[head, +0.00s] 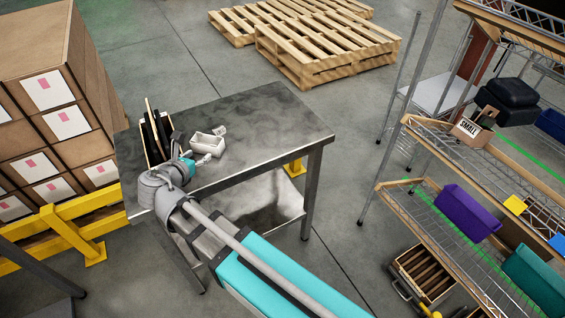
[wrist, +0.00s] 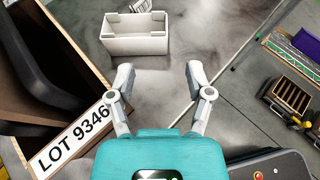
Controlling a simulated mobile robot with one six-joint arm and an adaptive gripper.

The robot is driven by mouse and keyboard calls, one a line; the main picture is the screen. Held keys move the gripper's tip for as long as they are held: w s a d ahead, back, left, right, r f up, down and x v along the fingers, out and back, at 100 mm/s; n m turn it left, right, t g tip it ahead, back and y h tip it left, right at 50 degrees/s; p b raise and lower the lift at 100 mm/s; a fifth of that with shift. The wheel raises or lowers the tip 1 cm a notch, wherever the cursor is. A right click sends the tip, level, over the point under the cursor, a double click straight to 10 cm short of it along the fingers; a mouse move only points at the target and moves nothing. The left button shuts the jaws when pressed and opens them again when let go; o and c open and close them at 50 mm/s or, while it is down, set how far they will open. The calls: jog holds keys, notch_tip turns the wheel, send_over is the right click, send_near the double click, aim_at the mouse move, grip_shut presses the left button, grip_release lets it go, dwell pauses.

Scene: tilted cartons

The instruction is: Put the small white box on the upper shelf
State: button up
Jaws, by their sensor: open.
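The small white box (head: 208,143) stands on the grey table (head: 270,125), open side up and seemingly empty. In the wrist view the white box (wrist: 134,46) is ahead of the fingers, above and left of centre. My gripper (head: 205,160) is just in front of the box, low over the table. In the wrist view my gripper (wrist: 160,75) has its fingers wide apart with nothing between them. The fingertips look clear of the box. The wire shelf unit on the right has an upper shelf (head: 512,26), partly cut off by the frame edge.
A tilted wooden carton (head: 153,150) with dark contents stands left of my gripper; its label (wrist: 73,143) reads LOT 9346. A small labelled item (head: 219,130) lies behind the white box. A middle shelf holds a carton marked SMALL (head: 468,128); a purple bin (head: 468,213) sits lower.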

jog(key=w+d+f+m+g, duration=0.1)
jog(key=d+m, duration=0.1)
jog(key=d, duration=0.1)
jog(key=w+d+f+m+g+h, duration=0.1)
jog(key=w+d+m, duration=0.1)
jog(key=d, duration=0.2)
jog(key=w+d+f+m+g, duration=0.1)
jog(key=d+m, duration=0.2)
jog(key=d, duration=0.1)
jog(key=shift+w+d+f+h, duration=0.2)
jog(key=shift+w+f+h, duration=0.05)
jog(key=shift+w+h, duration=0.15)
jog(key=s+d+f+m+g+y, duration=0.1)
jog(key=d+f+m+g, duration=0.1)
jog(key=d+m, duration=0.7)
jog(key=s+d+f+m+g+y, duration=0.1)
jog(key=d+f+m+g+y, duration=0.1)
jog(key=d+m+g, duration=0.3)
jog(key=s+d+f+m+g+y, duration=0.1)
jog(key=s+d+f+m+g, duration=0.1)
jog(key=d+m, duration=1.1)
jog(key=shift+d+f+g, duration=0.7)
jog(key=shift+d+f, duration=0.25)
jog(key=shift+d, duration=2.45)
